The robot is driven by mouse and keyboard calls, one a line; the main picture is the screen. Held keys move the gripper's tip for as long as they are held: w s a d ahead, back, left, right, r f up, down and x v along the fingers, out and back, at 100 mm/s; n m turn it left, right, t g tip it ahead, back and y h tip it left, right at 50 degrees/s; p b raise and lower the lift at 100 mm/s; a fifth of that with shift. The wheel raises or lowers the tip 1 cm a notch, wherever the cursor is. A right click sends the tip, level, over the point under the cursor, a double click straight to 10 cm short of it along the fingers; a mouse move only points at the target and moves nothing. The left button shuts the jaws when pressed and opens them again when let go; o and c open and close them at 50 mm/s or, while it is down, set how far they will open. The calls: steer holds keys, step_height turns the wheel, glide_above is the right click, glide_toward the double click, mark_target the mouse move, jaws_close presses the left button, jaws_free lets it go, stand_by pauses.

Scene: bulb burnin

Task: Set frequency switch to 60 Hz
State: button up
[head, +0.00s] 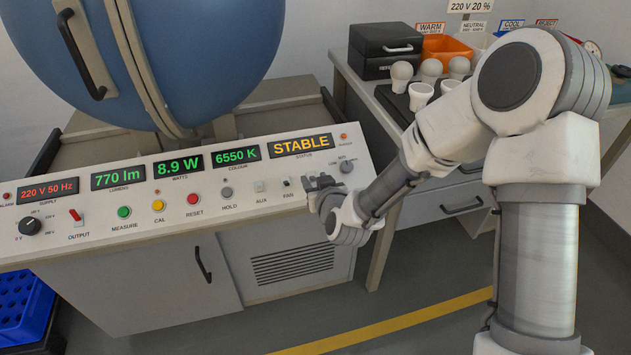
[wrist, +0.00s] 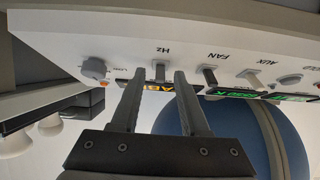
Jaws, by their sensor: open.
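The Hz switch (wrist: 159,73) is a small grey toggle on the white panel, seen upside down in the wrist view under its "Hz" label. In the head view my gripper (head: 319,183) hides it. My gripper (wrist: 158,76) is open and empty. Its two dark fingertips lie left and right of the switch in the wrist view, with a gap on each side. I cannot tell how deep they reach around it. The red supply display (head: 48,190) reads 220 V 50 Hz.
The FAN switch (head: 286,182) and AUX switch (head: 259,187) sit left of my gripper in the head view. A grey knob (head: 347,166) is close on the right. The status display (head: 300,145) reads STABLE. Bulbs (head: 401,75) stand on the side table.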

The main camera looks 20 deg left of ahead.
jaws_close()
